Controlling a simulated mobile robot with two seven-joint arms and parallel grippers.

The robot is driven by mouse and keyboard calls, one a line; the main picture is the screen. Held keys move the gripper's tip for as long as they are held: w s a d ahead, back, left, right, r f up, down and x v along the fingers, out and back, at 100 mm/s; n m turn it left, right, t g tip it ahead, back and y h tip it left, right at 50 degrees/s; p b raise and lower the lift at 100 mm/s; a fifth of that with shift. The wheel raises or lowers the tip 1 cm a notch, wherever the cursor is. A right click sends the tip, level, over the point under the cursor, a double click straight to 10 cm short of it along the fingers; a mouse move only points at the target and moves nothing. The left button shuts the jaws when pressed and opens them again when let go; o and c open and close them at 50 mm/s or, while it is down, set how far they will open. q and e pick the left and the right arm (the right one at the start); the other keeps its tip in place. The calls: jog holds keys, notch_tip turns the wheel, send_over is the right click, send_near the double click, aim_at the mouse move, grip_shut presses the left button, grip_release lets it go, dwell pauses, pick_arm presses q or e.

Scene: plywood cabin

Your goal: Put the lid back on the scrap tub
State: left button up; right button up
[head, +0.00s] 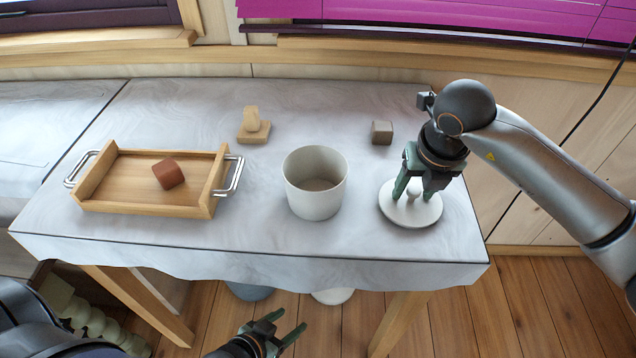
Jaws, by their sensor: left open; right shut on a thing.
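The scrap tub (315,198) is a round, light grey-white container. It stands upright and uncovered near the middle of the table, and its inside looks beige at the bottom. The lid (430,213) is a white disc with a small knob, to the right of the tub and apart from it. My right gripper (411,194) points down at the lid and is shut on its knob. The lid is at or very near the table surface; I cannot tell whether it touches. My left gripper (288,332) is open and empty, low in front of the table.
A wooden tray (140,205) with metal handles stands on the left, with a reddish-brown block (168,174) in it. A small wooden piece on a base (254,128) and a grey-brown cube (382,132) stand at the back. The cloth between tub and lid is clear.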

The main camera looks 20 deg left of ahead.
jog(key=shift+s+f, duration=0.1)
jog(key=shift+f, duration=0.1)
jog(key=c, duration=0.3)
jog(key=shift+r+p, duration=0.25)
jog(key=shift+p, duration=0.1)
grip_shut()
jog(key=shift+r+p, duration=1.25)
jog(key=shift+r, duration=1.4)
